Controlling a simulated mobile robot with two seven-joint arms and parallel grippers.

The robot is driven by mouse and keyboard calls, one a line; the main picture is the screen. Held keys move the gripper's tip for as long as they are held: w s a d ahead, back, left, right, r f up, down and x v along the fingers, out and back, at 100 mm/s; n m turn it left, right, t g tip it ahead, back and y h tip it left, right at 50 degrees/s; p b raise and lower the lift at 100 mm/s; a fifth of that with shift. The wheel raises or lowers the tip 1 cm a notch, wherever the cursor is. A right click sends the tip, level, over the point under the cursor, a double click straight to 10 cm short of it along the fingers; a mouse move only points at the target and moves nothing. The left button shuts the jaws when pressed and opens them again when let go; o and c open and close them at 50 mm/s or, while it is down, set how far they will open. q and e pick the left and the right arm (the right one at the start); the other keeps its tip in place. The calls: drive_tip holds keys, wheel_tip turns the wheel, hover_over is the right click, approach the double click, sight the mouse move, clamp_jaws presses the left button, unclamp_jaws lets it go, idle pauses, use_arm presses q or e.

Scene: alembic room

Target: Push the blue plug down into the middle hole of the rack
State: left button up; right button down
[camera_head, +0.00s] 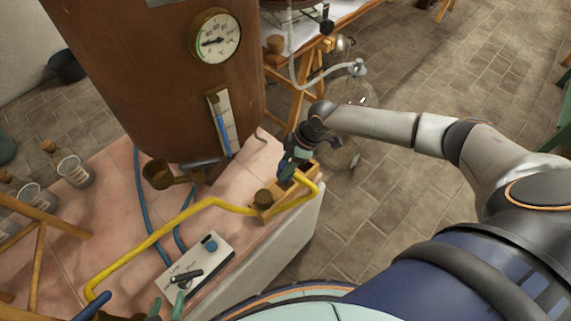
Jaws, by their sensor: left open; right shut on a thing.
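The wooden rack (257,212) stands near the right edge of the pink tiled bench, with a dark brown stopper (263,198) in its near end. My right gripper (287,172) points down at the rack beyond that stopper and is shut on a small blue piece, which looks like the blue plug (285,176). The gripper hides most of the plug and the holes, so I cannot tell how deep the plug sits. My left gripper (166,306) shows only as green fingertips at the bottom edge, open, below the white box.
A yellow tube (150,240) runs across the bench and loops by the rack. A white box (196,264) with a black lever and blue knob stands in front. A large brown boiler (150,80) rises behind. Glass beakers (74,172) stand left; a glass flask (355,90) is beyond.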

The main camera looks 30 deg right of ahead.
use_arm(q)
drive_tip(key=shift+f+b, duration=1.55)
drive_tip(key=shift+b, duration=0.05)
use_arm(e)
drive_tip(key=shift+f, duration=2.4)
idle(2.2)
drive_tip(key=shift+c, duration=1.5)
unclamp_jaws()
use_arm(q)
drive_tip(key=shift+d, duration=0.1)
